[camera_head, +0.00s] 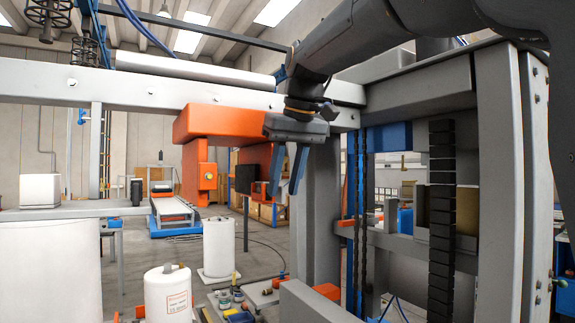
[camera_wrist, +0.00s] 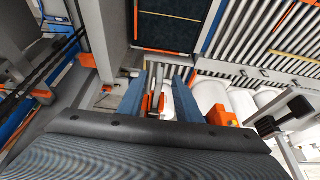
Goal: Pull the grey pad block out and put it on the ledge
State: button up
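My gripper (camera_head: 287,190) hangs below my arm with its two blue-grey fingers pointing down and apart. In the wrist view my gripper (camera_wrist: 160,100) is open, with a narrow grey-brown part visible between the fingers; I cannot tell whether it is touched. I cannot tell for sure which thing is the grey pad block. A dark flat block (camera_head: 246,179) stands on a thin post to the left of and beyond the fingers. A grey ledge (camera_head: 88,210) runs along the left, with a white block (camera_head: 40,190) and a small dark cylinder (camera_head: 136,191) on it.
An orange frame (camera_head: 215,122) hangs left of my gripper. White tanks (camera_head: 168,293) (camera_head: 218,248) stand below. A grey upright (camera_head: 316,220) stands close right of the fingers, with black chains (camera_head: 441,215) farther right. A long grey beam (camera_head: 130,90) crosses behind.

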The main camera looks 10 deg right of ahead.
jog(key=shift+w+f, duration=0.2)
jog(key=shift+f, duration=0.25)
grip_shut()
jog(key=shift+r+p, duration=0.7)
jog(key=shift+p, duration=0.15)
dwell(0.7)
jog(key=shift+r+p, duration=2.25)
jog(key=shift+p, duration=0.1)
